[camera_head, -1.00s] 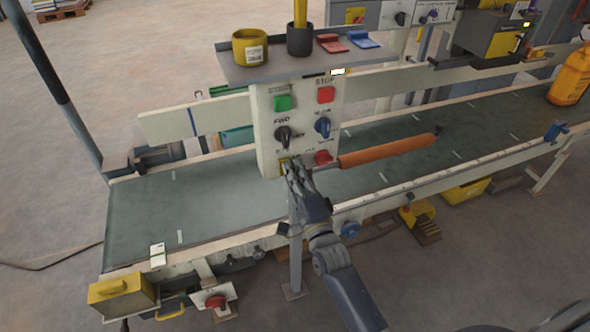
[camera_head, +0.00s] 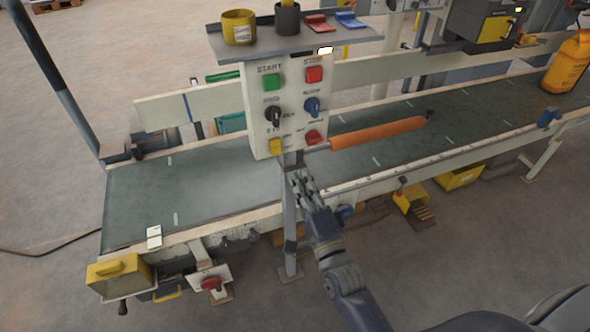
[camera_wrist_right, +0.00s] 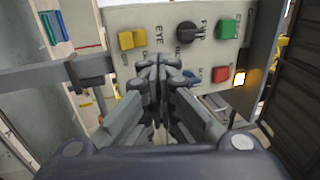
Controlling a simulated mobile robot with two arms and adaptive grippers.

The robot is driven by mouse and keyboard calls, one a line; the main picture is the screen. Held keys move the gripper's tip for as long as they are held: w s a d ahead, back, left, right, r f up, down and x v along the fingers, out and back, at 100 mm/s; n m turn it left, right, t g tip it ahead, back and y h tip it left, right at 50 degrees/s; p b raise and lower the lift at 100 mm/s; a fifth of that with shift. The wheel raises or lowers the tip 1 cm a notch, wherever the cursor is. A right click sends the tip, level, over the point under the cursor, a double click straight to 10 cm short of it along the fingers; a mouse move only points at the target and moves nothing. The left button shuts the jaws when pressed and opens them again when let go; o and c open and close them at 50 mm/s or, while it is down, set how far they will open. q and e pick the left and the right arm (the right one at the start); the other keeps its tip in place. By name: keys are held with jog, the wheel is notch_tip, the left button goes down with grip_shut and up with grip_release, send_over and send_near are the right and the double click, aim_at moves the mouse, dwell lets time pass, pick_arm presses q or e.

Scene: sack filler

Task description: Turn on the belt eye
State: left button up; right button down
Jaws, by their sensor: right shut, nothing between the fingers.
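The control panel (camera_head: 291,102) stands upright at the near side of the belt. Its yellow switch (camera_head: 276,146) is at the lower left of the panel; in the right wrist view the yellow switch (camera_wrist_right: 132,39) sits beside the label EYE. I cannot tell which way it is set. My right gripper (camera_head: 298,176) is shut and empty, just below and right of the yellow switch, apart from it. In the right wrist view, the shut fingertips (camera_wrist_right: 160,66) are in front of the panel's edge. My left gripper is not in view.
The panel also has a green START button (camera_head: 271,82), a red button (camera_head: 314,74), a black knob (camera_head: 273,116), a blue knob (camera_head: 312,106) and a red switch (camera_head: 312,136). A shelf (camera_head: 270,45) with cups tops the panel.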

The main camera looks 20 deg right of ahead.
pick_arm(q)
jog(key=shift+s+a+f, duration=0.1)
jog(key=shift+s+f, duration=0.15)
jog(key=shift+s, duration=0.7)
pick_arm(e)
jog(key=s, duration=0.2)
jog(key=shift+s, duration=0.3)
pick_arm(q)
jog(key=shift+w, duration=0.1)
pick_arm(e)
jog(key=shift+f, duration=0.1)
